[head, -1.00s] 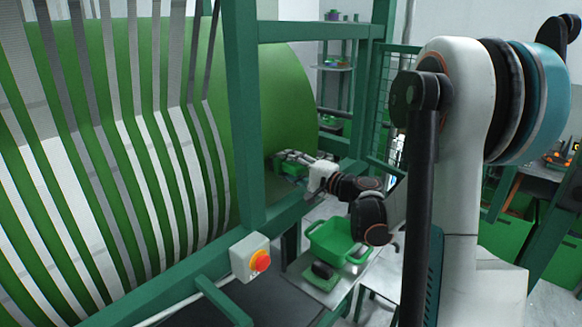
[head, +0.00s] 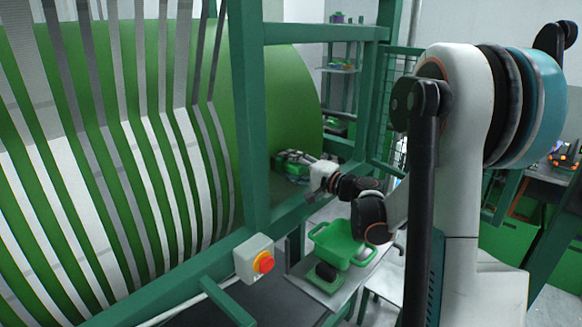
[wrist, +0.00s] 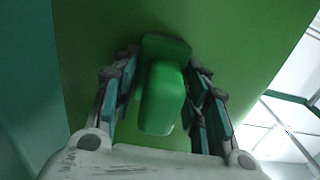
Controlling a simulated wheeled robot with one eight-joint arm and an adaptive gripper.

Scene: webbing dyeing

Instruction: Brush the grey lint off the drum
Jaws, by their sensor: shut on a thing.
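The drum (head: 292,105) is a large green cylinder, wrapped on its left part by white and grey webbing strips (head: 185,160). Its bare right end also fills the back of the wrist view (wrist: 235,35). My gripper (head: 291,164) is at the lower part of this bare end, behind the green frame post. In the wrist view, my gripper's fingers (wrist: 163,88) are shut around a green brush (wrist: 160,98), whose head lies at or close to the drum surface. I cannot tell contact for certain. I make out no grey lint; the surface under the brush is hidden.
A green frame post (head: 252,120) and lower rail (head: 190,278) stand before the drum. A switch box with a red button (head: 255,260) is on the rail. A mesh guard stands right.

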